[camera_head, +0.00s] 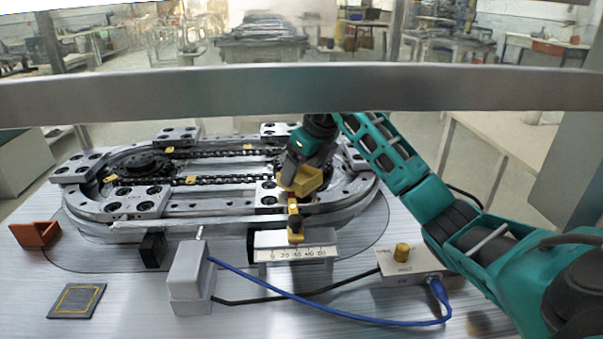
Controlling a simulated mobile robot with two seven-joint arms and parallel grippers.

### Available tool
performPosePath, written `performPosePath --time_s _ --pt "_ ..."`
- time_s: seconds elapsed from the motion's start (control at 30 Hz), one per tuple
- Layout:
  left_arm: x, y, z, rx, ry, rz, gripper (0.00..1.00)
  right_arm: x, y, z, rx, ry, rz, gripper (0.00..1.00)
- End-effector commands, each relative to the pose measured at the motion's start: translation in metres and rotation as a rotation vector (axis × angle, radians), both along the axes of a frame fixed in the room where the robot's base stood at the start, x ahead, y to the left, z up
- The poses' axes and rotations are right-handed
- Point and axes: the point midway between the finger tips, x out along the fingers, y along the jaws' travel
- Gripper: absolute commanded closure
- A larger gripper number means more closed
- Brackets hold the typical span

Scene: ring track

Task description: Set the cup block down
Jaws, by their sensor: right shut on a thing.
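My right arm comes in from the right, and its dark gripper (296,176) is over the front right part of the ring track (240,212). The gripper is shut on a yellow block (309,181), which I take for the cup block. A narrow dark and yellow piece (294,220) shows just below it, over a numbered scale (296,254); I cannot tell whether the two touch. The gripper hides part of the block and the fingertips. A dark square pad with a yellow outline (76,301) lies at the front left. My left gripper is not in view.
An orange-brown holder (36,234) stands at the far left. A black block (153,250) and a grey box with a lever (189,277) stand before the track. A blue cable (330,312) runs to a box with a brass knob (402,252). A metal bar (200,91) crosses above.

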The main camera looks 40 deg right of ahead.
Motion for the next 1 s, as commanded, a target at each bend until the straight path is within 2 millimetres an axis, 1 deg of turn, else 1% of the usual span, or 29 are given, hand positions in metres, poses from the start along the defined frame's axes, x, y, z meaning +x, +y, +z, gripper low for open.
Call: performPosePath --time_s 0.03,0.07,0.37,0.4,0.6,0.67,0.87,1.0 --pt "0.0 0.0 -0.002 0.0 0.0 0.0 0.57 0.0 0.0 -0.007 0.0 0.001 0.0 0.55" --pt "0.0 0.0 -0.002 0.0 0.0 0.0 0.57 0.0 0.0 -0.008 -0.001 0.0 0.0 0.55" --pt "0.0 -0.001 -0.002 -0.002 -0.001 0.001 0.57 0.0 -0.001 -0.01 -0.002 0.0 -0.001 0.55" --pt "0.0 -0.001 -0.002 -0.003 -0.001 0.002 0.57 0.0 -0.001 -0.01 -0.002 0.0 -0.001 0.23" --pt "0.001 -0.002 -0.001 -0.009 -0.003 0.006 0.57 0.0 0.0 -0.01 -0.001 0.0 0.0 0.04" --pt "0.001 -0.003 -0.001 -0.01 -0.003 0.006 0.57 0.0 0.0 -0.01 -0.001 0.0 0.0 0.0" --pt "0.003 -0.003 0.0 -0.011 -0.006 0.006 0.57 0.0 0.0 -0.009 -0.001 0.0 0.0 0.0" --pt "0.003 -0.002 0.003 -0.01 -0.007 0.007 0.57 -0.002 -0.001 0.0 -0.003 -0.003 0.0 0.0"
